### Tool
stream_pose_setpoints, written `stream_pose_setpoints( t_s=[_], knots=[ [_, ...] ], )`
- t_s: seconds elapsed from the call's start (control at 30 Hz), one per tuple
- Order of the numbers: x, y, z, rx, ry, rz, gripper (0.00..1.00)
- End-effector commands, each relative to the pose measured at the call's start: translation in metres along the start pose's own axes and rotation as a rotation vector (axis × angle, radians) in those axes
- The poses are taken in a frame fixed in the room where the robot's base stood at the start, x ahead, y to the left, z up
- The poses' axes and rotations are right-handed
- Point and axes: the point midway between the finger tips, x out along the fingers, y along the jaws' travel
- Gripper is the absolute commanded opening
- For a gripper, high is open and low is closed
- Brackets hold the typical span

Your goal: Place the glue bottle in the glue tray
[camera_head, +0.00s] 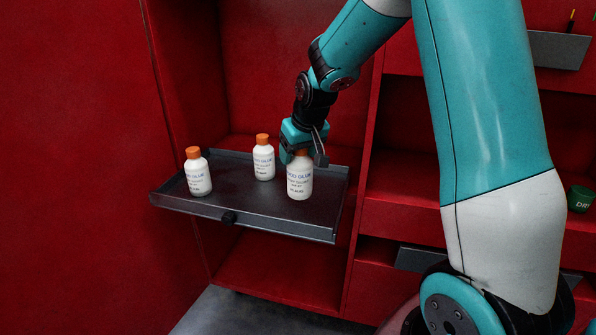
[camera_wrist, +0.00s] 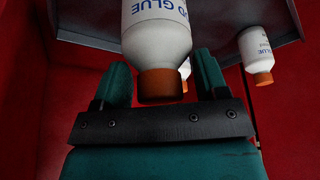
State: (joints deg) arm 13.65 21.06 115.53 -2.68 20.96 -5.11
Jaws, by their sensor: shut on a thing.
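The glue tray (camera_head: 250,212) is a dark grey, low-rimmed shelf tray with a black knob at its front. My gripper (camera_head: 304,153) is shut on a white glue bottle (camera_head: 299,180) with an orange cap, near the top, over the tray's right part. The bottle is upright; I cannot tell whether its base touches the tray. In the wrist view the held bottle (camera_wrist: 158,38) sits between my two fingers, its orange cap toward the palm.
Two similar bottles stand in the tray, one at the left (camera_head: 198,174) and one at the middle back (camera_head: 264,160). Red cabinet walls (camera_head: 95,170) close in on the left and behind. A green cup (camera_head: 580,198) sits at the far right.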

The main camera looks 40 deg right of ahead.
Motion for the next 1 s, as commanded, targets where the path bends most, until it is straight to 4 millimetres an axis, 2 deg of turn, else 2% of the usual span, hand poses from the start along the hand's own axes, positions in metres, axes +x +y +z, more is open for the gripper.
stream_pose_setpoints(
  t_s=[0.33, 0.77, 0.8, 0.9, 1.0],
  knots=[
    [0.04, 0.0, 0.017, 0.0, -0.002, 0.0, 0.16],
    [0.046, 0.0, 0.019, 0.0, 0.001, 0.0, 0.16],
    [0.046, 0.0, 0.019, 0.0, 0.0, 0.0, 0.72],
    [0.046, 0.0, 0.019, 0.0, -0.001, 0.0, 0.92],
    [0.046, 0.0, 0.019, 0.0, -0.001, 0.0, 0.92]
  ],
)
